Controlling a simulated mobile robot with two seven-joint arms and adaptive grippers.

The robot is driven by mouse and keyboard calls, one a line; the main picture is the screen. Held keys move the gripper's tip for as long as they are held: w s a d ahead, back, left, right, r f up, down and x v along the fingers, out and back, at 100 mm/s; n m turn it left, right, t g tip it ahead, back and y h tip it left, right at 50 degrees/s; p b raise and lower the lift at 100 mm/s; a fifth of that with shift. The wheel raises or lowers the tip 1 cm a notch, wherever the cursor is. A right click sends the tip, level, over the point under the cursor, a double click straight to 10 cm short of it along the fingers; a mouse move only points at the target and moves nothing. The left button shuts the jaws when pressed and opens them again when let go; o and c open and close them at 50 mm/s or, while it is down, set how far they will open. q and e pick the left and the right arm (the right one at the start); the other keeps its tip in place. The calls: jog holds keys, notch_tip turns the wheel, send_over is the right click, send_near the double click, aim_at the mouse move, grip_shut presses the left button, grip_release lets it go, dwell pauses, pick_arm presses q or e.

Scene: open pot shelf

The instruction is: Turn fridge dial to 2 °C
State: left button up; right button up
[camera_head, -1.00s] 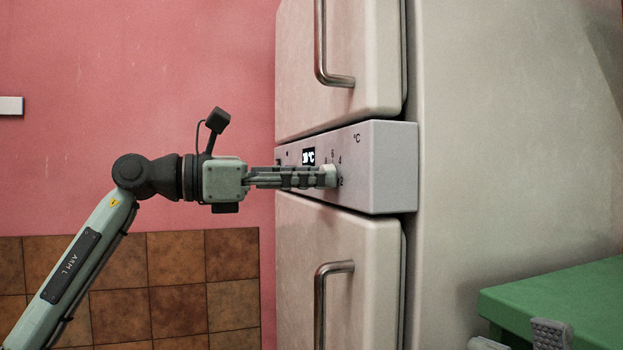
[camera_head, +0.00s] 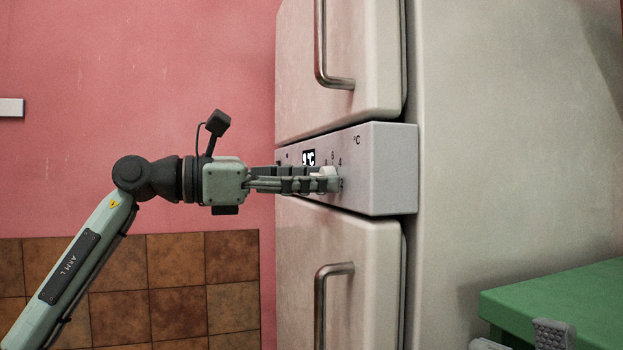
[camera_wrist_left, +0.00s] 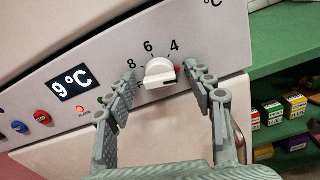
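The white fridge dial (camera_wrist_left: 160,73) is on the light grey control panel (camera_head: 390,170), with the marks 8, 6 and 4 around it. In the left wrist view the black display (camera_wrist_left: 73,83) reads 9 °C. My left gripper (camera_wrist_left: 166,84) has its fingers spread to either side of the dial, with a gap visible on both sides; it is open. In the head view the left gripper (camera_head: 332,178) is level with the dial (camera_head: 327,171) and partly covers it. A part of my right gripper (camera_head: 552,333) shows at the bottom edge, mostly cut off.
The panel also holds a red button (camera_wrist_left: 42,117) and a blue button (camera_wrist_left: 19,127). Fridge door handles (camera_head: 320,45) are above and below the panel. A green table or shelf (camera_head: 560,300) is at the right, with small boxes (camera_wrist_left: 271,112) in the wrist view.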

pick_arm(q)
jog(key=v, duration=1.2)
dwell(0.3)
